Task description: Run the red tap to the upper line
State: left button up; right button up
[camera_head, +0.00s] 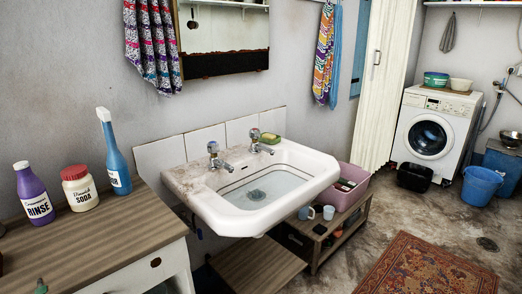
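A white washbasin (317,188) stands against the wall, with two chrome taps on its back ledge. The left tap (214,158) and the right tap (257,142) both point over the bowl. Their cap colours are too small to tell, so I cannot say which is red. A dark line (235,184) runs along the bowl's inner back wall. A dark drain (256,195) shows at the bottom, in a pale bluish area; I cannot tell the water depth. No running stream is visible. Neither of my grippers is in view.
A wooden counter (110,232) at left holds a purple rinse bottle (35,197), a soda jar (80,190) and a blue bottle (115,155). A low wooden shelf (250,268) with a pink tub (345,190) stands below and right.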

aim_at(254, 133)
jog(key=z, duration=1.5)
jog(key=i, duration=2.05)
jog(key=u, duration=3.25)
